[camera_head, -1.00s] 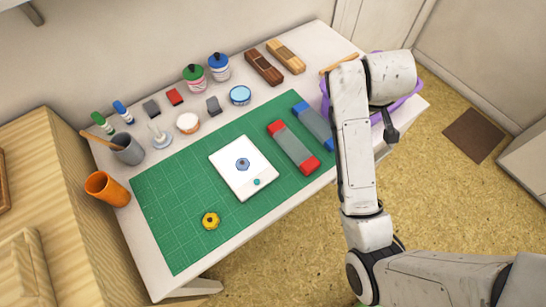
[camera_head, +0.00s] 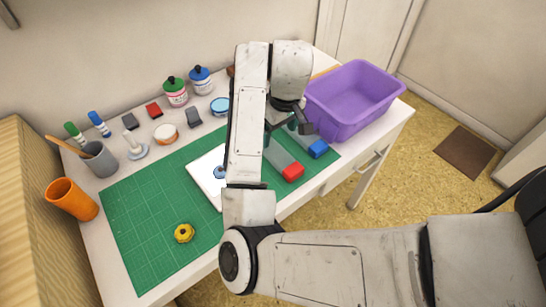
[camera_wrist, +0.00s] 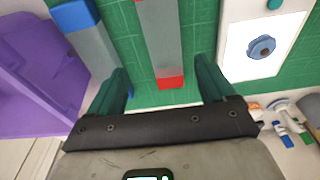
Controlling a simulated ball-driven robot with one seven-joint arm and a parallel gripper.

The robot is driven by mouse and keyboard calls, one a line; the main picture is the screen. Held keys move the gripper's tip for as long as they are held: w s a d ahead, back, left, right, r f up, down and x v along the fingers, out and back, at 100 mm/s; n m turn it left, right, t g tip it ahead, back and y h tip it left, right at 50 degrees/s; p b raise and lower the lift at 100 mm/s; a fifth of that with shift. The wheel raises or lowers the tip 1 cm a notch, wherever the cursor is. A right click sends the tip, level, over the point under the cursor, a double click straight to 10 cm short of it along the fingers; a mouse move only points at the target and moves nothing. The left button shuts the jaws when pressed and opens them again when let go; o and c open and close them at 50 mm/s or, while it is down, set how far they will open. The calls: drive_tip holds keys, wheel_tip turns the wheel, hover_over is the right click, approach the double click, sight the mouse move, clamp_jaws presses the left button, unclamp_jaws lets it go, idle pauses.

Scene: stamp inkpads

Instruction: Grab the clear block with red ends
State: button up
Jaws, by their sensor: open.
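The clear block with red ends (camera_head: 282,159) lies on the green cutting mat (camera_head: 140,238). In the head view my arm covers its far part and only the near red end shows plainly. In the wrist view the red-ended block (camera_wrist: 160,45) runs away from my gripper, its closer red end just beyond the space between the fingers. My gripper (camera_wrist: 162,88) is open and empty, with one green finger on each side of that line. In the head view my gripper (camera_head: 291,125) hangs over the block area.
A clear block with blue ends (camera_wrist: 90,45) lies close beside, left in the wrist view. A purple bin (camera_head: 355,95) stands at the table's right end. A white sheet (camera_head: 203,172) lies left of the block. Jars, stamps and cups line the back.

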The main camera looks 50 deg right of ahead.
sight(275, 151)
wheel_tip(275, 151, down, 2)
drive_tip(key=shift+w+f, duration=0.1)
drive_tip(key=shift+w, duration=0.05)
drive_tip(key=f, duration=0.4)
drive_tip(key=shift+a+b, duration=0.35)
drive_tip(key=shift+a, duration=0.05)
drive_tip(key=shift+w+d+f, duration=0.1)
drive_tip(key=shift+f, duration=0.5)
drive_tip(key=shift+c, duration=0.3)
drive_tip(key=c, duration=1.3)
drive_tip(key=shift+r, duration=0.1)
